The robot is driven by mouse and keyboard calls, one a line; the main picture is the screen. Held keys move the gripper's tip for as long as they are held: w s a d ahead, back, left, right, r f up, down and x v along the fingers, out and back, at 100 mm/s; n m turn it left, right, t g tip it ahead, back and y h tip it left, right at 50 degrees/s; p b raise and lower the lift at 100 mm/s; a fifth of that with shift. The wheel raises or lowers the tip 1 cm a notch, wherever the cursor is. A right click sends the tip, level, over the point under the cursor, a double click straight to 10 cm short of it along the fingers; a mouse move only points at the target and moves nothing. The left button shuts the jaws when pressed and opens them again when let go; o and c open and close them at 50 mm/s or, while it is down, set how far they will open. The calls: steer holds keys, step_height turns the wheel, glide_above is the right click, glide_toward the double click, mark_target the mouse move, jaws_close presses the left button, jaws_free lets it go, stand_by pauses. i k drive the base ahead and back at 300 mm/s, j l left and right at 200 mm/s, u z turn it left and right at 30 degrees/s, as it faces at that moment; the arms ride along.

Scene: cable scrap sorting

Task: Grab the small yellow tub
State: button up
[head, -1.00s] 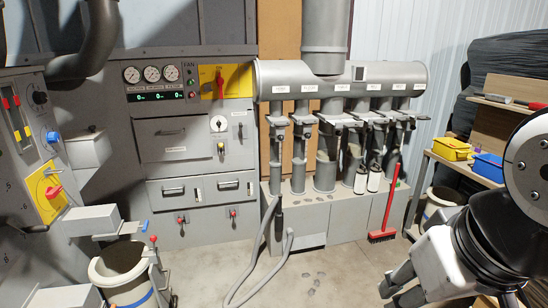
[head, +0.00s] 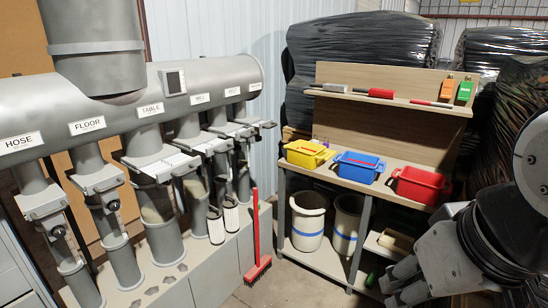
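The small yellow tub (head: 307,154) sits on the shelf's middle board, at its left end, left of a blue tub (head: 359,166) and a red tub (head: 421,184).
The wooden shelf unit (head: 392,82) holds small tools on its top ledge. Two pale bins with blue bands (head: 308,222) stand on its lower board. A red broom (head: 257,245) stands left of the shelf. Grey duct pipes (head: 130,100) with labelled gates fill the left side.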

mark_target(308, 155)
steer(key=i+j+z, duration=0.4)
steer(key=j, duration=0.15)
steer(key=j+z, duration=0.2)
steer(key=i+j+z, duration=0.2)
steer(key=j, duration=0.25)
steer(key=k, duration=0.05)
